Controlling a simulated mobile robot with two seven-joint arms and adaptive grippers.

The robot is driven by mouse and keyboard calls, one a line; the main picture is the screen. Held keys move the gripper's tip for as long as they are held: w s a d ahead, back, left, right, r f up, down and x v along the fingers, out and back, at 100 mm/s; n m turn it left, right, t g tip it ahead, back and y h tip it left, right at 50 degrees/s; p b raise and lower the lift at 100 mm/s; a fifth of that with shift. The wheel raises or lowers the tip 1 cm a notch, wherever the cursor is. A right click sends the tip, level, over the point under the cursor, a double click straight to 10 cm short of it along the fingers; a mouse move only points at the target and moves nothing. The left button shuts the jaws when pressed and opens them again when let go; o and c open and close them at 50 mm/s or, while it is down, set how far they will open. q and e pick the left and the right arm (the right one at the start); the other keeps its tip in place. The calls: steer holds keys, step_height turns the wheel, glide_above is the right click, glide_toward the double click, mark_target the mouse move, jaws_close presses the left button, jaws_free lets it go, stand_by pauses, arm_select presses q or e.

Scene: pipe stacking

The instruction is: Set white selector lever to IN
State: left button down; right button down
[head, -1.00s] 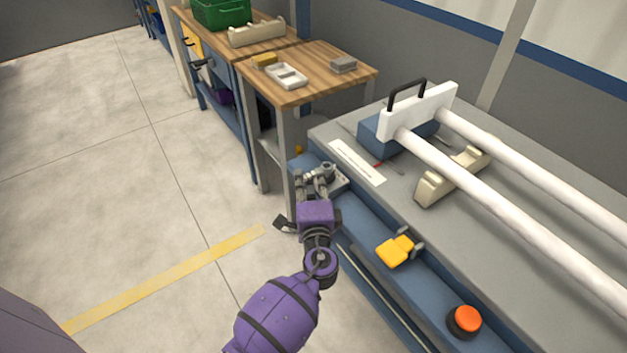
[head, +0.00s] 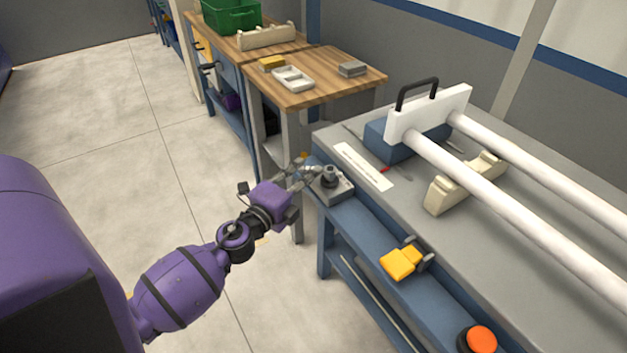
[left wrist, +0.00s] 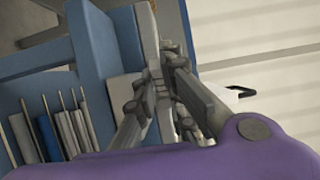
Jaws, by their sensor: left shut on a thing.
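The selector unit (head: 334,190) is a grey box with a dark round pivot on top, at the near left corner of the bench. My left gripper (head: 308,170) is at the far-left side of this pivot, reaching in from the left. Its fingers are shut on the lever, which they mostly hide. The lever's exact position and any IN mark cannot be read. In the left wrist view the fingers (left wrist: 168,95) are close together beside the blue bench frame (left wrist: 95,45). My right gripper is not in view.
A white label strip (head: 363,167) lies behind the selector. A yellow pedal-like part (head: 401,263) and an orange button (head: 480,339) are along the bench front. Two white pipes (head: 500,190) rest across the bench. A wooden table (head: 318,88) stands behind; open floor is left.

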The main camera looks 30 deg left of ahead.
arm_select(q)
steer(key=shift+w+m+h, duration=0.1)
steer(key=shift+m+h, duration=0.2)
steer(key=shift+h, duration=0.2)
steer(key=c, duration=1.8)
jaws_free()
steer(key=shift+a, duration=0.1)
steer(key=shift+s, duration=0.3)
steer(key=s, duration=1.1)
steer(key=shift+s+a, duration=0.15)
steer(key=shift+a, duration=0.1)
